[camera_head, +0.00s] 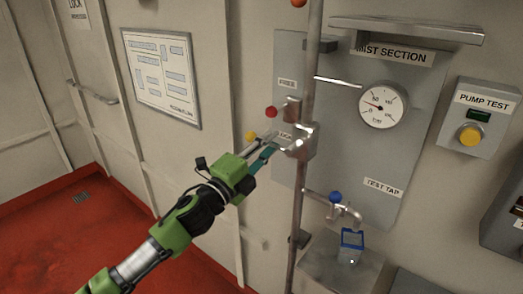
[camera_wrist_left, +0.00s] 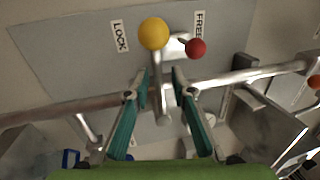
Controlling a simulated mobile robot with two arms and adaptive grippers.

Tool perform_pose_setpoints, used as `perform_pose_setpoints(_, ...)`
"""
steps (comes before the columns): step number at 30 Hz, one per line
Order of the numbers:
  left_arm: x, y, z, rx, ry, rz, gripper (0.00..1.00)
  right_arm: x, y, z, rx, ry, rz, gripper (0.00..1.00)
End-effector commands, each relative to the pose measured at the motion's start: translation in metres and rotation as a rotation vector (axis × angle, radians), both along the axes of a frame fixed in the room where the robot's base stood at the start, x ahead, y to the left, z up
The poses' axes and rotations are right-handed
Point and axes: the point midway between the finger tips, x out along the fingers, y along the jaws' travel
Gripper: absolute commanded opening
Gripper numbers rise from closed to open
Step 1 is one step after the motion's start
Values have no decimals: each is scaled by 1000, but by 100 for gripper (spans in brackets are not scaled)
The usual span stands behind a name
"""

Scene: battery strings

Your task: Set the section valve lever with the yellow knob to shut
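The yellow knob (camera_head: 250,135) sits at the end of a metal lever reaching left from a valve body (camera_head: 303,143) on the vertical pipe. My left gripper (camera_head: 268,147) is at this lever; in the left wrist view its teal fingers (camera_wrist_left: 161,78) are apart, with the lever stem seen between them and the yellow knob (camera_wrist_left: 153,33) beyond the tips. Contact cannot be told. A red knob (camera_head: 271,112) sits just above the yellow one, near the FREE label (camera_head: 287,84) and the partly hidden LOCK label (camera_head: 286,134). My right gripper is not in view.
The grey panel (camera_head: 407,150) carries a pressure gauge (camera_head: 384,105). A blue-knobbed test tap (camera_head: 335,197) is below, over a blue container (camera_head: 351,243). An orange knob (camera_head: 299,2) is high on the pipe. A pump test box (camera_head: 478,122) hangs at right.

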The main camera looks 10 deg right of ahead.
Motion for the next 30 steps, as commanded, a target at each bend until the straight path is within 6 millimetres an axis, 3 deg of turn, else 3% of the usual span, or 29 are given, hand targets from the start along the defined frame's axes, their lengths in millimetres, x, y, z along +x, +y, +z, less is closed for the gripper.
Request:
perform_pose_setpoints(18,-62,82,-22,1,1,2,23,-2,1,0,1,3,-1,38)
perform_pose_setpoints(30,-71,92,-23,1,-1,0,23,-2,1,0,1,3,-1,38)
